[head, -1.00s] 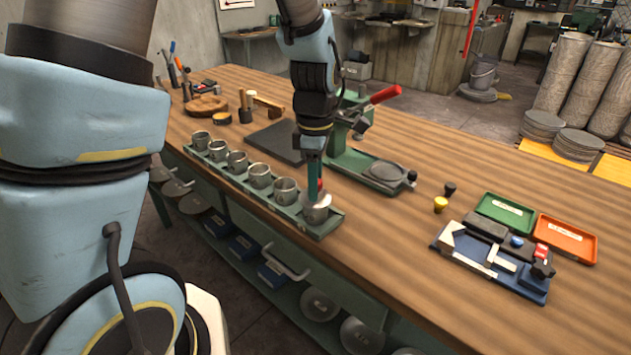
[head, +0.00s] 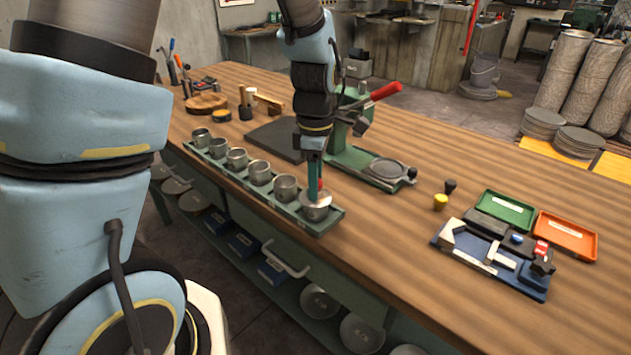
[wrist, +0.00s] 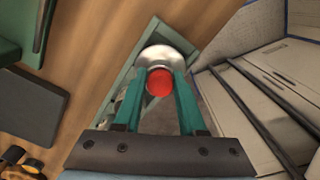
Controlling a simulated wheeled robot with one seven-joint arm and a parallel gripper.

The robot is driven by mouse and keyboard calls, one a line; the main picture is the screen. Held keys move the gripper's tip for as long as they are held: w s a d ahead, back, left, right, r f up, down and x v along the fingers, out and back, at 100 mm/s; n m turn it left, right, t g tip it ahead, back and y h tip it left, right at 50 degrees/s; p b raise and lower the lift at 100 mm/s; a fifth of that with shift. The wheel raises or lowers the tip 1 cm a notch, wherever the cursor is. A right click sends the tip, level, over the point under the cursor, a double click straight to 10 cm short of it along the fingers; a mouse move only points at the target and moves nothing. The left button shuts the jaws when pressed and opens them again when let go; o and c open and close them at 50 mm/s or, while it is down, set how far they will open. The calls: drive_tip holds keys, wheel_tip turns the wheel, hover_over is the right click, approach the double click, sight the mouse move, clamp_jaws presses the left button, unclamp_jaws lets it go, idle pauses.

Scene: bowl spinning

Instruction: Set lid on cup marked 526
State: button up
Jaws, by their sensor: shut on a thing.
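My gripper (head: 315,180) points down at the near right end of the cup row. It is shut on the red knob (wrist: 159,82) of a round silvery lid (head: 317,199). In the wrist view the lid (wrist: 162,54) shows between and beyond the green fingertips (wrist: 160,76). The lid is right over the end cup (head: 315,213), whose side shows just below it. I cannot tell whether lid and cup touch. Several open grey metal cups stand in the same green tray (head: 334,222), such as the one beside it (head: 286,188). No cup number is legible.
A green press (head: 355,160) with a red handle stands behind the row. A dark mat (head: 276,139) lies left of it. Yellow and black knobs (head: 440,202), green and orange trays (head: 565,238) and a blue fixture (head: 495,262) lie at the right. The wooden bench is clear between.

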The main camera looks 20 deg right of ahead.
drive_tip(key=o, duration=0.9)
drive_tip(key=shift+o, duration=0.4)
drive_tip(key=o, duration=0.3)
drive_tip(key=shift+o, duration=0.2)
drive_tip(key=shift+r+p, duration=3.7)
drive_tip(key=shift+r, duration=0.35)
